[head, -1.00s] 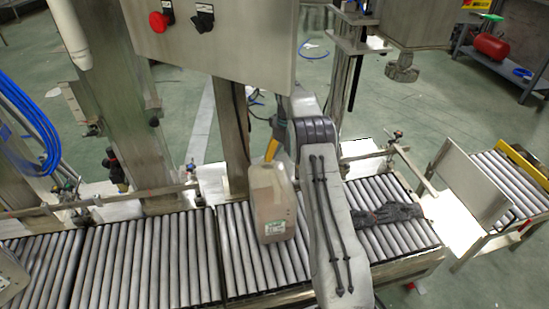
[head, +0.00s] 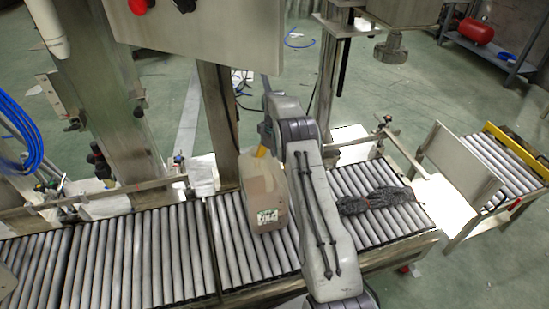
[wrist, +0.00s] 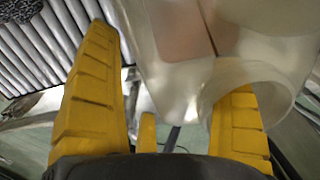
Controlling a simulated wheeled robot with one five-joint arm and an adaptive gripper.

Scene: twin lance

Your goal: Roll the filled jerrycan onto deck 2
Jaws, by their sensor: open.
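The jerrycan (head: 265,200), a translucent beige can with a small green-and-white label, stands upright on the roller conveyor (head: 182,255), left of my arm. Its pale handle loop (wrist: 270,72) fills the upper right of the wrist view. My gripper (wrist: 170,65) is open, with its yellow fingers spread at the top of the can. One yellow finger shows at the can's top in the head view (head: 262,151). The right finger is partly hidden behind the handle loop in the wrist view; I cannot tell whether it touches. The can's far side is hidden.
An upright metal plate (head: 457,167) stands before a separate roller section (head: 510,165) at the right. A steel post (head: 218,120) and control box (head: 200,30) stand behind the can. The left rollers are clear.

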